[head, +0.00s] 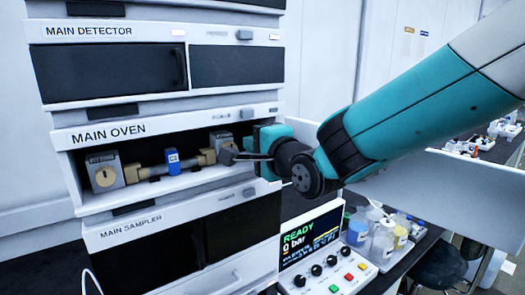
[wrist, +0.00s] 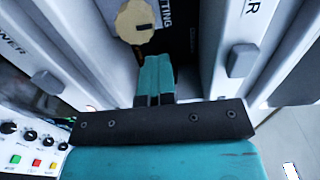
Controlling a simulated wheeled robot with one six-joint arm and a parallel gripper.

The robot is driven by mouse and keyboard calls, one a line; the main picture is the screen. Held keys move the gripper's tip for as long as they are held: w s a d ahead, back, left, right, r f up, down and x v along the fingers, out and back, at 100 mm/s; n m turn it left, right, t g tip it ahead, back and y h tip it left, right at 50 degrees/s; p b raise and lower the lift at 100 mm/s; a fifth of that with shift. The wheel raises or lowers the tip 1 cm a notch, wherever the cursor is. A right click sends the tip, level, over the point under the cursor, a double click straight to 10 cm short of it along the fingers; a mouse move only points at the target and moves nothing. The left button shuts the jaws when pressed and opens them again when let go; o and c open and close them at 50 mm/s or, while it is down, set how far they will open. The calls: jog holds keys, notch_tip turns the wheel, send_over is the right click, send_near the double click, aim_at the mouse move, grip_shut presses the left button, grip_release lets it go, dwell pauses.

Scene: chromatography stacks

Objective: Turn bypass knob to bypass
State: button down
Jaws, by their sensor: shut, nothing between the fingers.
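No readable label marks a bypass knob. The control panel (head: 330,262) at the lower right has several black knobs (head: 317,270) and reads READY, 0 bar; its knobs also show at the left of the wrist view (wrist: 20,137). My gripper (head: 228,156) reaches into the open main oven (head: 190,178) at its right side. In the wrist view its teal fingers (wrist: 155,62) are shut and empty, pointing at a brass round fitting knob (wrist: 135,20) with a dark slot. I cannot tell whether they touch it.
Inside the oven, a left fitting block (head: 105,178), a blue-tagged column (head: 172,162) and a right fitting block (head: 221,140) stand in line. The main detector (head: 110,70) is above and the main sampler (head: 150,250) below. Bottles (head: 382,240) stand beside the panel.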

jog(key=shift+a+r, duration=0.2)
jog(key=shift+r, duration=0.35)
jog(key=shift+a+r, duration=0.2)
jog(key=shift+r, duration=0.35)
jog(key=b+v, duration=0.2)
jog(key=f+b+v, duration=0.1)
jog(key=v, duration=0.2)
jog(key=shift+s+b, duration=0.2)
jog(key=shift+b, duration=0.15)
jog(key=shift+d+f, duration=0.1)
jog(key=shift+f, duration=0.05)
